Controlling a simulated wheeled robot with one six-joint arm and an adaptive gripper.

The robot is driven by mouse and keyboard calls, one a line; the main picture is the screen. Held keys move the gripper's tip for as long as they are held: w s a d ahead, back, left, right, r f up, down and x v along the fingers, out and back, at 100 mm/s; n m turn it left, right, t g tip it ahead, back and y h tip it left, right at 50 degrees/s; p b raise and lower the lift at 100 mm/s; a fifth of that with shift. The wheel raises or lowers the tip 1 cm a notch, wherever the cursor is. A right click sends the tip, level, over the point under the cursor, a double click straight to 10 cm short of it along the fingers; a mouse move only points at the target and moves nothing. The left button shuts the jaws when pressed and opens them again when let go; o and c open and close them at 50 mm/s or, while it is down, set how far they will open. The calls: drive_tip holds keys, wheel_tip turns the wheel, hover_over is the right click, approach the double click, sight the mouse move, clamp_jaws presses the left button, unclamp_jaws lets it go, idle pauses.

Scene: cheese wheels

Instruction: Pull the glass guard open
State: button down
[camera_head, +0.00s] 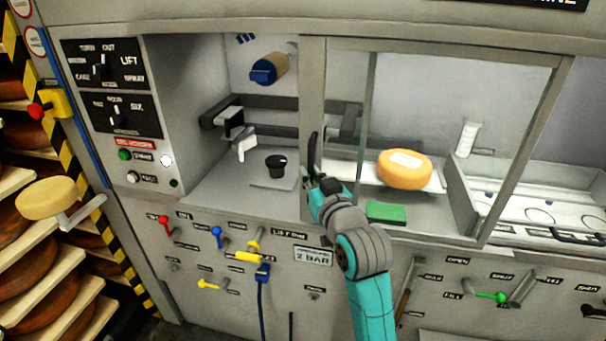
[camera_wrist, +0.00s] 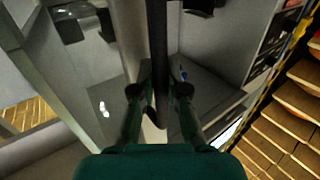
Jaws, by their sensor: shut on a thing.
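The glass guard is a large clear pane in a grey frame (camera_head: 313,85) on the front of the machine. It stands in front of the right part of the chamber, while the left part is uncovered. A black vertical handle (camera_head: 313,150) is on its left post. My gripper (camera_head: 317,178) is at the handle's lower part. In the wrist view the handle (camera_wrist: 159,55) runs between the two fingers of my gripper (camera_wrist: 161,92), which is shut on it. My gripper hides the handle's lower end in the head view.
Behind the glass are a yellow cheese wheel (camera_head: 405,170) and a green block (camera_head: 386,212). The open left part holds a blue-capped nozzle (camera_head: 268,69), a clamp (camera_head: 240,138) and a black knob (camera_head: 276,165). A control panel (camera_head: 112,85) is at the left, valve levers below. Cheese shelves (camera_head: 35,265) stand at far left.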

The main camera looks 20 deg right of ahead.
drive_tip(key=shift+s+d, duration=0.1)
drive_tip(key=c, duration=1.2)
unclamp_jaws()
drive_tip(key=shift+s, duration=0.1)
drive_tip(key=s, duration=0.7)
drive_tip(key=shift+s+a, duration=0.15)
drive_tip(key=shift+a, duration=0.05)
drive_tip(key=shift+f, duration=0.15)
